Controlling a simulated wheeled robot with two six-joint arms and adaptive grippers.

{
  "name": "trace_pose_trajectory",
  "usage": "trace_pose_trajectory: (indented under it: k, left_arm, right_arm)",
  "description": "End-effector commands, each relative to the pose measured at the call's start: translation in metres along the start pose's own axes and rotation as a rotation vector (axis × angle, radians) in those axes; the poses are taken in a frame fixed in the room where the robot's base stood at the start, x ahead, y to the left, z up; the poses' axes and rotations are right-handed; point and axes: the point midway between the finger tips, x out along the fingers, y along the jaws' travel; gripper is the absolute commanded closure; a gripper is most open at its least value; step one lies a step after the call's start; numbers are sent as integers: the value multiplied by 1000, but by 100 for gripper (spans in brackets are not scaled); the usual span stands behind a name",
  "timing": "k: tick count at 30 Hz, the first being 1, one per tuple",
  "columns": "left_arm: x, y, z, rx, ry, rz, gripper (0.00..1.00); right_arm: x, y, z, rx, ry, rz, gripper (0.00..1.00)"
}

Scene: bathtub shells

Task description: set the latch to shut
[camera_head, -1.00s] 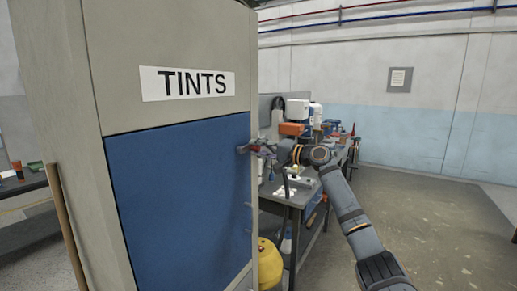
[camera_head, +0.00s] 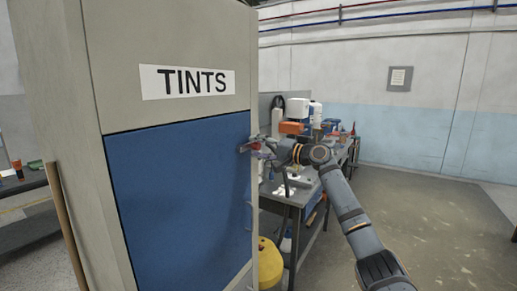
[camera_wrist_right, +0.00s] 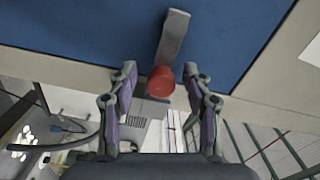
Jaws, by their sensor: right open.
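The latch (camera_wrist_right: 172,42) is a grey bar ending in a red knob (camera_wrist_right: 161,81), mounted on the blue panel of the TINTS cabinet (camera_wrist_right: 75,25). In the head view the latch (camera_head: 243,149) shows small at the panel's right edge. My right gripper (camera_wrist_right: 160,74) is open, with one finger on each side of the red knob; a gap shows on both sides. In the head view my right gripper (camera_head: 264,145) is at the cabinet's right edge and partly covers the latch. My left gripper is not in view.
A grey workbench (camera_head: 296,195) with tools and containers stands behind my right arm. A yellow rounded object (camera_head: 270,262) is on the floor beside the cabinet. Open floor (camera_head: 440,235) lies to the right. A brown pole (camera_head: 66,225) leans at the cabinet's left.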

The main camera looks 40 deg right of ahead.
Motion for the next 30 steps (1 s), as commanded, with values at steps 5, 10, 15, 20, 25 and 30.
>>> trace_pose_trajectory:
  k: [5,10,15,20,25,30]
  left_arm:
    - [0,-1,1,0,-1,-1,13]
    - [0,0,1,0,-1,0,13]
    - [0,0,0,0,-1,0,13]
    - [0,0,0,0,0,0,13]
    - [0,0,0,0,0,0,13]
    - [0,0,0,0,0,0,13]
  right_arm:
    - [-14,2,-2,-4,3,5,50]
    - [-46,3,-1,-6,2,9,50]
    - [-66,3,-1,-4,0,6,50]
    - [-73,1,0,-1,1,4,50]
    - [-74,0,0,1,1,0,50]
    - [-74,0,0,1,1,0,50]
